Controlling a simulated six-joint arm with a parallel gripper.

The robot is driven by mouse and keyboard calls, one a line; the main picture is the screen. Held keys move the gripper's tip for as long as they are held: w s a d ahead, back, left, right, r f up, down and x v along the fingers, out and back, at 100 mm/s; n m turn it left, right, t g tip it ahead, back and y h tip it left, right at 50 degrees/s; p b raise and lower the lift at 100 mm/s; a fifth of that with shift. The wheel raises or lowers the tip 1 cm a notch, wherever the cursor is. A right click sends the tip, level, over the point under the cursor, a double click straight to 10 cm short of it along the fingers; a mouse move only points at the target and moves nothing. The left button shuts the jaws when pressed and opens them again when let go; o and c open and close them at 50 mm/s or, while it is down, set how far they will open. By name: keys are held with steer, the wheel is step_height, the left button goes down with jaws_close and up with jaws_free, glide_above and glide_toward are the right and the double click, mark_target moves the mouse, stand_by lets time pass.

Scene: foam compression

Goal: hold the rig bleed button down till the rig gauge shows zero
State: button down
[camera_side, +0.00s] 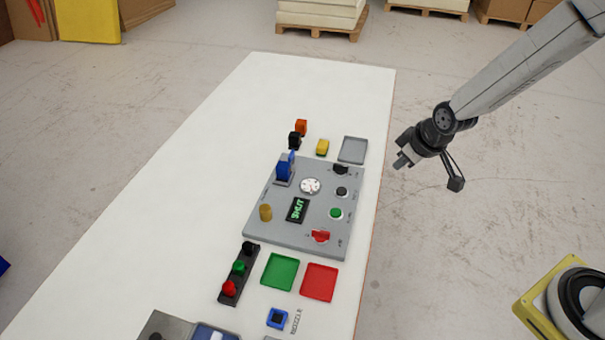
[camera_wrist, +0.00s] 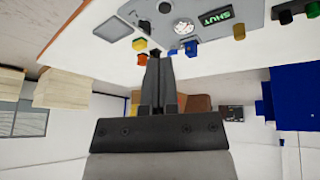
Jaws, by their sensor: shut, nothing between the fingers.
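The grey rig panel (camera_side: 258,225) lies on the white table. Its round white gauge (camera_side: 311,186) also shows in the wrist view (camera_wrist: 183,28); the needle is too small to read. A dark display (camera_side: 298,210) reads "SHUT" in green. Along the panel's right side are a black button (camera_side: 341,191), a green button (camera_side: 336,213), a red control (camera_side: 320,236) and a black knob (camera_side: 341,169). Their labels are unreadable, so I cannot tell which is the bleed button. My gripper (camera_side: 402,163) is shut and empty, raised to the right of the panel, touching nothing. Its fingers (camera_wrist: 160,56) show in the wrist view.
A blue fixture (camera_side: 285,167) and a brass cylinder (camera_side: 265,212) stand up from the panel. Orange (camera_side: 301,127), black (camera_side: 294,141) and yellow (camera_side: 322,147) blocks and a grey tray (camera_side: 353,150) lie behind. Green (camera_side: 279,271) and red (camera_side: 319,282) trays lie in front. The table's left side is clear.

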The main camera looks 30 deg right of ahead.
mark_target(344, 192)
steer(key=w+a+f+n+t, duration=0.1)
steer(key=w+f+n+t, duration=0.1)
steer(key=w+f, duration=0.3)
steer(key=w+a+f+n+t, duration=0.1)
steer(key=w+f+n+t, duration=0.1)
steer(key=w, duration=0.7)
steer(key=shift+w+a+f+n+h, duration=0.2)
steer(key=shift+w+f+n+h, duration=0.25)
steer(key=shift+f, duration=0.9)
steer(key=shift+s+f, duration=0.1)
steer(key=shift+f, duration=0.05)
steer(key=shift+f, duration=4.25)
steer(key=shift+f, duration=0.1)
steer(key=shift+f, duration=0.3)
